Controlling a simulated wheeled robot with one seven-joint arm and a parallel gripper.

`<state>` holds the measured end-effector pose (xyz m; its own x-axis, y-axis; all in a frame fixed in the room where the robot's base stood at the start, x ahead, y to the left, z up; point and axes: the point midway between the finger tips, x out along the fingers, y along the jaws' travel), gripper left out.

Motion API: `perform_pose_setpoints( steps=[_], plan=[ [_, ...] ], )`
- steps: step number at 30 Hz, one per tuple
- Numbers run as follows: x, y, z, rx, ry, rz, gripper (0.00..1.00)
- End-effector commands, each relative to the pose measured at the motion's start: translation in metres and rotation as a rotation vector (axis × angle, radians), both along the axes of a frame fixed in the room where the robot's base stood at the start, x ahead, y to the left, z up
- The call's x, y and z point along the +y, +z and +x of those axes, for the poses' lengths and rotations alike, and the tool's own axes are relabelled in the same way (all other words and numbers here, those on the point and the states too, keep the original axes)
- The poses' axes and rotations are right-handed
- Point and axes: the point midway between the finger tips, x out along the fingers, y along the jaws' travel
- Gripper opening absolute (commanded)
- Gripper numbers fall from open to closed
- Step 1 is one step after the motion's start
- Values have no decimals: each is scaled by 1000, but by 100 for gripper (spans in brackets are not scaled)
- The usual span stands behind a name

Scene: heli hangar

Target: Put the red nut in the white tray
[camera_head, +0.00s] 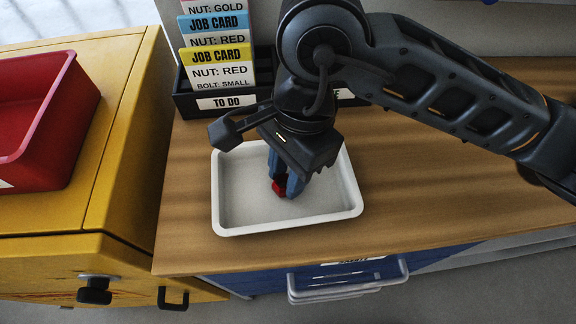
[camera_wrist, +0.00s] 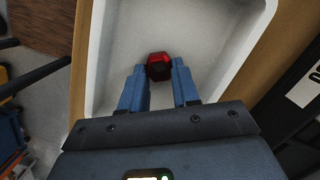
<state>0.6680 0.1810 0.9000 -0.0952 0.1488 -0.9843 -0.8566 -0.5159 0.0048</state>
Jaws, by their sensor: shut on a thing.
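The red nut (camera_head: 279,187) is between the blue fingers of my gripper (camera_head: 286,187), over the white tray (camera_head: 240,229). In the wrist view the red nut (camera_wrist: 159,66) shows between the two fingertips of my gripper (camera_wrist: 160,75), with the pale floor of the white tray (camera_wrist: 97,75) behind it. My gripper is shut on the nut and points down inside the tray's outline. I cannot tell whether the nut touches the tray floor. The tray looks otherwise empty, though my gripper hides part of it.
The tray stands on a wooden bench top (camera_head: 420,200), clear to its right. Behind it is a black holder (camera_head: 190,104) marked TO DO, with job cards (camera_head: 220,60). At left, a red bin (camera_head: 60,130) sits on a yellow cabinet (camera_head: 125,110). A blue drawer (camera_head: 400,266) is below the bench.

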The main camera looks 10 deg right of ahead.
Motion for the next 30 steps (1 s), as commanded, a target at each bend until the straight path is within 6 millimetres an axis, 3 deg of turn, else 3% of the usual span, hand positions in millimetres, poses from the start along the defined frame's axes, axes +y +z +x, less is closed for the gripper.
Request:
perform_pose_setpoints(
  steps=[11, 12, 19, 30],
  plan=[
    [0, -4, 0, -1, 0, 0, 2],
    [0, -3, 0, -1, 0, 1, 32],
    [0, -2, 0, -1, 0, 1, 54],
    [0, 3, 0, -1, -1, 0, 56]
  ],
)
